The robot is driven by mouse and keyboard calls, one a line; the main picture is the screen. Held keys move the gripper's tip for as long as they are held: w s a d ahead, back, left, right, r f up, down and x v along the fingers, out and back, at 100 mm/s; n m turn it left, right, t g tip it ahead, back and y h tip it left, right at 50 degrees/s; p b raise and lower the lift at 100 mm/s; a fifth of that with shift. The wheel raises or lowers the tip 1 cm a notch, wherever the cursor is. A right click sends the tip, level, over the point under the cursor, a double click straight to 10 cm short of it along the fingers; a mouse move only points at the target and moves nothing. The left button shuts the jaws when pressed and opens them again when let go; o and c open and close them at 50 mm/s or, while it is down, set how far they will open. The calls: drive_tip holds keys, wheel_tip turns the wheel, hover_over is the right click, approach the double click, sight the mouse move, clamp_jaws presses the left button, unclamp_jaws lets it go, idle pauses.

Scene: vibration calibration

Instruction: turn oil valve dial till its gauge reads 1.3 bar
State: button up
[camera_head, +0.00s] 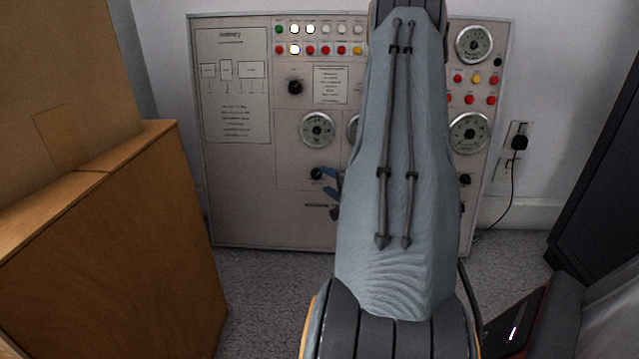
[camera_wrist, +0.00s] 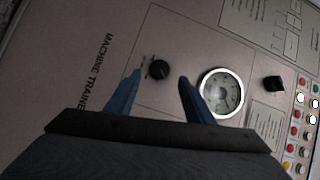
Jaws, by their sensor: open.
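A black dial (camera_head: 316,174) sits on the lower part of the beige panel, below a round gauge (camera_head: 318,130). In the wrist view the dial (camera_wrist: 159,69) lies between and just beyond the two blue fingertips, with the gauge (camera_wrist: 221,92) to its right. My gripper (camera_wrist: 160,77) is open, with a finger on either side of the dial's line. I cannot tell whether a finger touches it. In the head view my gripper (camera_head: 331,188) is mostly hidden by my arm. The gauge's numbers and the dial's label are too small to read.
The panel (camera_head: 265,225) also has another black knob (camera_head: 295,87), rows of coloured lamps and buttons, and gauges at the right (camera_head: 474,44). A wooden cabinet (camera_head: 120,250) stands at left, a dark cabinet (camera_head: 610,190) at right. My arm covers the panel's middle.

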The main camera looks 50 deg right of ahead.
sight(317, 175)
drive_tip(key=shift+b+x, duration=1.05)
drive_tip(key=shift+x, duration=1.25)
drive_tip(key=shift+f, duration=0.1)
drive_tip(key=c, duration=1)
drive_tip(key=shift+c, duration=0.2)
drive_tip(key=shift+r+p, duration=0.2)
drive_tip(key=shift+p, duration=0.6)
